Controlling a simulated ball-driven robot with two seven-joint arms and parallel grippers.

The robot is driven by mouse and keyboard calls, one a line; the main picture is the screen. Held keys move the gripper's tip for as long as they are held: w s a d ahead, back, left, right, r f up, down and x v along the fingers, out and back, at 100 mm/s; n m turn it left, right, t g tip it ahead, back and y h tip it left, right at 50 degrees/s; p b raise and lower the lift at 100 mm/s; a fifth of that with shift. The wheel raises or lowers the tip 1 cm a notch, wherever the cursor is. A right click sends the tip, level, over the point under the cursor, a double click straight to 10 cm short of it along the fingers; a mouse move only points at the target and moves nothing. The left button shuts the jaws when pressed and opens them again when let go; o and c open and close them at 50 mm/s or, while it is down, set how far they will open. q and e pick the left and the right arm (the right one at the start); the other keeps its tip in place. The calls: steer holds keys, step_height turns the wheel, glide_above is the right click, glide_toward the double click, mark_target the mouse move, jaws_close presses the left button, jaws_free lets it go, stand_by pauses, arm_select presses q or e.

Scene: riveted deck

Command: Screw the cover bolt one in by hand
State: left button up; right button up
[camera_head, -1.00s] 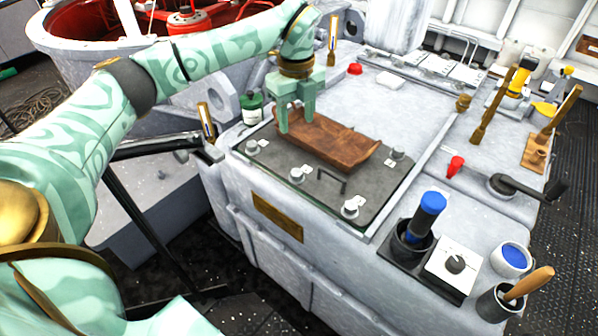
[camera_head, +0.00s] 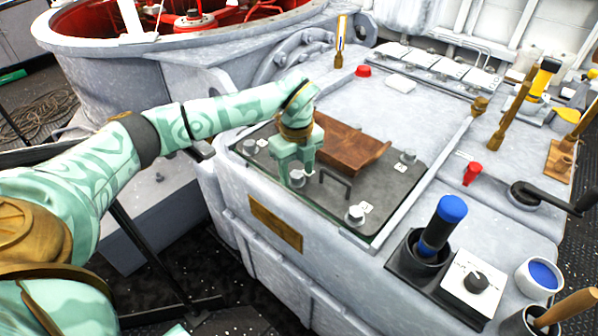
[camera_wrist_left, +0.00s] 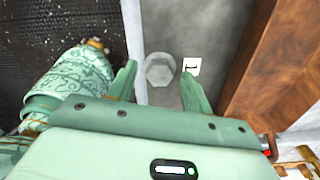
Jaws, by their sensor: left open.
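A grey hex-headed bolt (camera_wrist_left: 158,70) stands between the fingers of my left gripper (camera_wrist_left: 160,85) in the left wrist view, apart from both. A white tag (camera_wrist_left: 192,66) with one dark stroke lies beside it, partly behind a finger. In the head view my left gripper (camera_head: 297,178) points down, open, over a bolt at the near edge of the dark cover plate (camera_head: 325,197). Other bolts sit at the cover's left corner (camera_head: 250,147), near corner (camera_head: 355,213) and right corner (camera_head: 408,157). My right gripper is not in view.
A brown wooden tray (camera_head: 352,150) lies on the cover behind my gripper. A dark handle (camera_head: 336,182) stands to its right. A blue-capped tool (camera_head: 443,222) in a holder, a dial box (camera_head: 474,282) and a crank (camera_head: 545,198) are further right.

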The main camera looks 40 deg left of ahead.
arm_select(q)
steer(key=c, duration=1)
